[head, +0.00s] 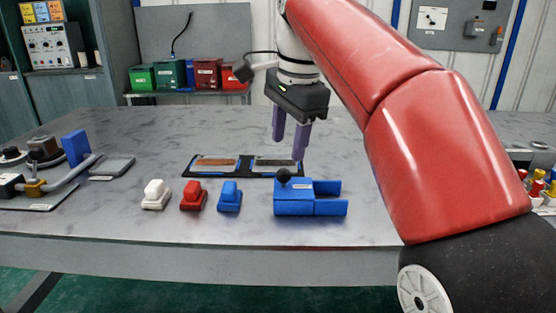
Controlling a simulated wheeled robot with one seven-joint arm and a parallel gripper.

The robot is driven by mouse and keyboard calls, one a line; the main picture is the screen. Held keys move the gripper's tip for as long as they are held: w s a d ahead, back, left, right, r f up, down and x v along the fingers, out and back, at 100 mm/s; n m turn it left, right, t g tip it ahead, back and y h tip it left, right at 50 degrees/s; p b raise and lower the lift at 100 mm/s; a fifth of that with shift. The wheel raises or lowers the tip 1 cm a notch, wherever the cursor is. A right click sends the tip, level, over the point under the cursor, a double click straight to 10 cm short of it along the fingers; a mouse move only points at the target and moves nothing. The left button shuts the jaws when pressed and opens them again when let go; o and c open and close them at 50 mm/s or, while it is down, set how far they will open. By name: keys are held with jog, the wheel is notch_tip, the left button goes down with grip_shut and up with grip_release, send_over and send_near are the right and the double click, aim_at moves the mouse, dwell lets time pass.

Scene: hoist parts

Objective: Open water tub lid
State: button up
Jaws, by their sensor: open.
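No thing in view is plainly marked as a water tub. A black tray (230,176) lies on the table with a brown panel (216,162) on the left and a grey panel (275,163) on the right. A blue block with two prongs to the right (295,200) lies in front of it, and a black ball knob (283,175) shows at its upper edge. I cannot tell whether the knob belongs to the block or the tray. My gripper (289,147), with purple fingers, is open and empty, pointing down over the tray's right part.
White (156,195), red (194,195) and blue (230,196) small knobbed pieces stand in front of the tray. A bench device (40,185) and a blue upright block (76,147) are at the left. Coloured bins (190,75) stand behind. The table's (140,125) back left is clear.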

aim_at(286, 169)
jog(key=f, duration=0.2)
jog(key=f+b, duration=0.1)
jog(key=f, duration=0.1)
jog(key=w+f, duration=0.1)
jog(key=f, duration=0.1)
jog(key=shift+a+f+b, duration=0.3)
jog(key=shift+f+b, duration=0.05)
grip_shut()
jog(key=shift+d, duration=0.1)
